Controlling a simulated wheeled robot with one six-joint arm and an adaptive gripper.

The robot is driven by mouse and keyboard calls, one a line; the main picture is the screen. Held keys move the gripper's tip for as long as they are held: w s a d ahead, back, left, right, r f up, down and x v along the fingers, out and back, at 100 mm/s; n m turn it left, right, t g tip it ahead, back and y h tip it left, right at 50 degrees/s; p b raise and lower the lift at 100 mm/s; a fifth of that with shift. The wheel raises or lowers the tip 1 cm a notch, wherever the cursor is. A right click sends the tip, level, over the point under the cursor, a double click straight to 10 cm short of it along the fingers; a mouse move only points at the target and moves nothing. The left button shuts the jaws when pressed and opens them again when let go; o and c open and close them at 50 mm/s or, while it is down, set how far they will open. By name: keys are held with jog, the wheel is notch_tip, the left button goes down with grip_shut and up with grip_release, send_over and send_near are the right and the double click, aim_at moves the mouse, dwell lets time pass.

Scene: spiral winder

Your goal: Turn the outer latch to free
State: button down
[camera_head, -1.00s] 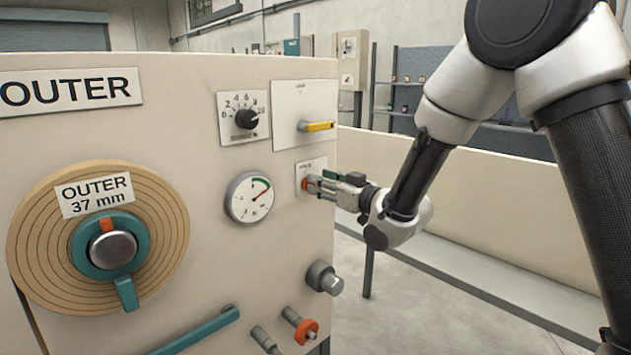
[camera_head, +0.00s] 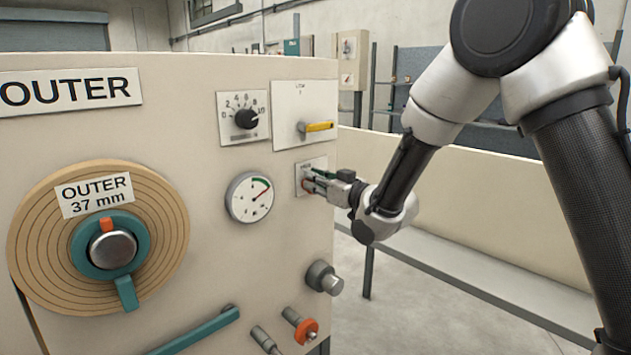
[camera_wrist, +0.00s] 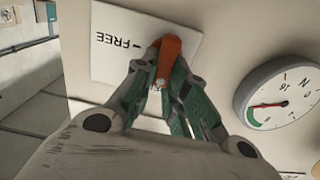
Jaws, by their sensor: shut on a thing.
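The orange latch lever (camera_wrist: 171,56) is on a small white plate (camera_wrist: 112,42) marked FREE with a short line, upside down in the wrist view. My gripper (camera_wrist: 165,88) is shut on the lever, its green-padded fingers on either side of it. The lever's upper end shows beyond the fingertips; its lower part is partly hidden between them. The panel bears an OUTER sign (camera_head: 70,91).
A round gauge (camera_head: 249,197) is just left of the plate. A yellow handle (camera_head: 318,127) and a black dial (camera_head: 246,118) are above. A grey knob (camera_head: 324,278) sticks out below. The floor right of the panel is open before a low beige wall.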

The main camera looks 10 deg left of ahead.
jog(key=shift+m, duration=0.3)
jog(key=shift+w+d+f+m, duration=0.2)
jog(key=shift+w+f+m, duration=0.1)
jog(key=shift+m, duration=2.55)
jog(key=shift+w+d+f+m, duration=0.2)
jog(key=shift+d+f+m, duration=0.1)
jog(key=shift+m, duration=2.6)
jog(key=shift+w+d+f+m, duration=0.15)
jog(key=shift+w+f+m, duration=0.15)
jog(key=shift+m, duration=2.55)
jog(key=c, duration=1.4)
grip_release()
jog(key=shift+c, duration=0.2)
jog(key=shift+s+f, duration=0.1)
